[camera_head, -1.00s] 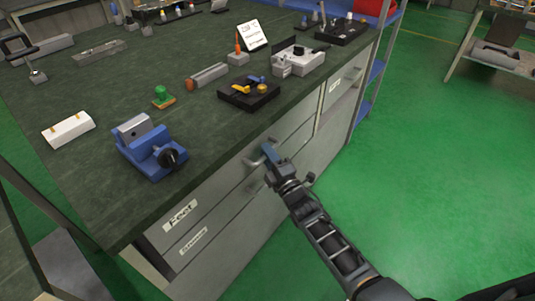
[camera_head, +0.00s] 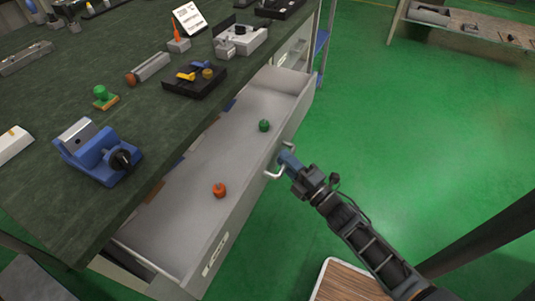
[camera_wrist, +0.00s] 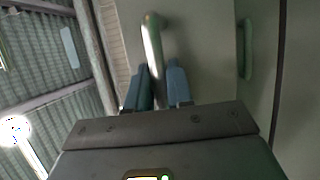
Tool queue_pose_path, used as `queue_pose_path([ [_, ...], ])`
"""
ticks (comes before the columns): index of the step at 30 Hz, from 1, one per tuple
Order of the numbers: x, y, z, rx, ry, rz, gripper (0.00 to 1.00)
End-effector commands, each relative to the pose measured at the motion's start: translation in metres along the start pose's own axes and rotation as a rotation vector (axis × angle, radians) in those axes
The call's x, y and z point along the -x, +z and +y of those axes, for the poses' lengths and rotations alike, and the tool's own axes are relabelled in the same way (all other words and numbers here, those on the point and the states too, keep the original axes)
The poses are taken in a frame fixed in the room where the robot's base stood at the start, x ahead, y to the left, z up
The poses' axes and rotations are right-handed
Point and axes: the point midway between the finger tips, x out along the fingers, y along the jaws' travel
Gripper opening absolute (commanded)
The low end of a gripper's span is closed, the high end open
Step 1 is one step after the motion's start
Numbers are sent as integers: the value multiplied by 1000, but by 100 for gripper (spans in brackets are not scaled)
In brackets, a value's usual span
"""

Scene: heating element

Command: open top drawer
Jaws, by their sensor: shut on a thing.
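The top drawer (camera_head: 185,200) of the workbench is pulled far out, and its inside shows in the head view. Its handle (camera_head: 272,173) is a light metal bar on the drawer's front; it also shows in the wrist view (camera_wrist: 152,45). My gripper (camera_head: 286,158) is at the handle, its blue fingers shut on the bar; the fingers (camera_wrist: 159,78) stand on either side of it in the wrist view. An orange-red knob-like piece (camera_head: 219,190) and a green one (camera_head: 264,125) lie in the drawer.
The dark green bench top (camera_head: 90,140) carries a blue vise (camera_head: 97,152), a black fixture (camera_head: 194,80), a green-topped piece (camera_head: 104,97) and other tools. Green floor (camera_head: 410,130) is clear at right. A wooden-topped surface (camera_head: 345,283) shows at the bottom.

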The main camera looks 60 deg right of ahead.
Motion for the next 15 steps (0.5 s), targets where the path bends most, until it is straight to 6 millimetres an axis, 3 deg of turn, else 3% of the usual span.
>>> queue_pose_path([
  [6,22,9,3,1,-3,-1,0],
  [15,27,11,5,0,-1,-1,0],
])
